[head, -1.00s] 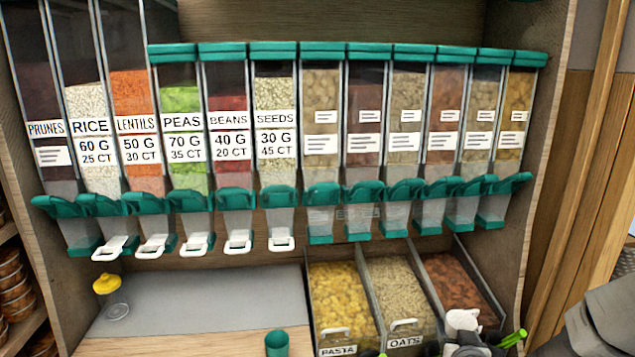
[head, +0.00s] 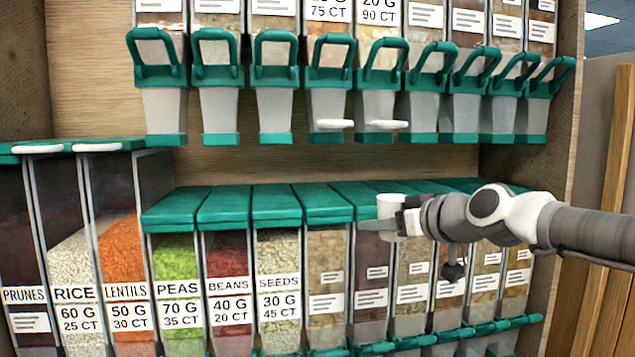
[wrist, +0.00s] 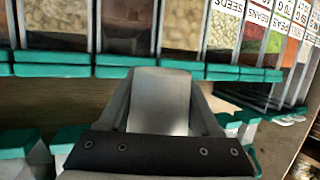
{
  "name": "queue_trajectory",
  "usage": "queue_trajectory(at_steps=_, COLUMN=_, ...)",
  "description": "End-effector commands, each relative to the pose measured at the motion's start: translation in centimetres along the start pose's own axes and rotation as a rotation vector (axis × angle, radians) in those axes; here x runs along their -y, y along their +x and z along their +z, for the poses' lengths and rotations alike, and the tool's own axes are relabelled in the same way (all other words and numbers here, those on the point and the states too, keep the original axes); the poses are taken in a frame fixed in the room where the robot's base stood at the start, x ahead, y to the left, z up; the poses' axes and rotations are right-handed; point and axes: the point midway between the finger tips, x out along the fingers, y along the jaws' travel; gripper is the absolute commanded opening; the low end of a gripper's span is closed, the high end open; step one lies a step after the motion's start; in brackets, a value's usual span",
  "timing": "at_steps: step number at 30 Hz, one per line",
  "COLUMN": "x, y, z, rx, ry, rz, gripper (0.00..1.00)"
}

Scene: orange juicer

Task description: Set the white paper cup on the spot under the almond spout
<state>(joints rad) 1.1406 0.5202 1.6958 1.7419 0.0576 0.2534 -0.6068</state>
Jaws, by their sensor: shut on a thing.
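My gripper (head: 384,226) is shut on a white paper cup (head: 391,206) in the head view. It holds the cup in front of the lower bins' green lids, below the upper row of spouts. In the wrist view the cup (wrist: 160,100) sits between the two grey fingers. The upper spouts (head: 329,108) have green handles, and two have white tabs (head: 388,124). The upper labels are cut off at the top, so I cannot tell which spout is almond. The spot under it cannot be made out.
Lower bins of lentils (head: 122,245), peas (head: 178,265) and other foods stand close behind and left of my gripper. Their green lids (head: 250,205) form a ledge below the upper spouts. A wooden side panel (head: 560,180) bounds the shelf at right.

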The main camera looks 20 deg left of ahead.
Motion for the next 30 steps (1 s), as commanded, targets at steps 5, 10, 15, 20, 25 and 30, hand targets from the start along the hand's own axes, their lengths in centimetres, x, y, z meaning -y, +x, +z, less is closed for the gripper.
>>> queue_trajectory(at_steps=5, x=1.8, y=-2.1, z=-4.0, rx=-0.001, ry=-0.015, rz=-0.056, gripper=0.14)
queue_trajectory(at_steps=10, x=2.4, y=-1.6, z=-4.8, rx=0.002, ry=-0.019, rz=-0.073, gripper=0.14)
queue_trajectory(at_steps=15, x=2.7, y=0.4, z=-5.5, rx=0.001, ry=-0.020, rz=-0.073, gripper=0.14)
queue_trajectory(at_steps=20, x=2.8, y=2.2, z=-6.0, rx=0.001, ry=-0.019, rz=-0.073, gripper=0.14)
queue_trajectory(at_steps=25, x=2.9, y=4.1, z=-6.7, rx=0.000, ry=-0.018, rz=-0.073, gripper=0.14)
queue_trajectory(at_steps=30, x=3.1, y=6.1, z=-7.3, rx=0.001, ry=-0.019, rz=-0.072, gripper=0.14)
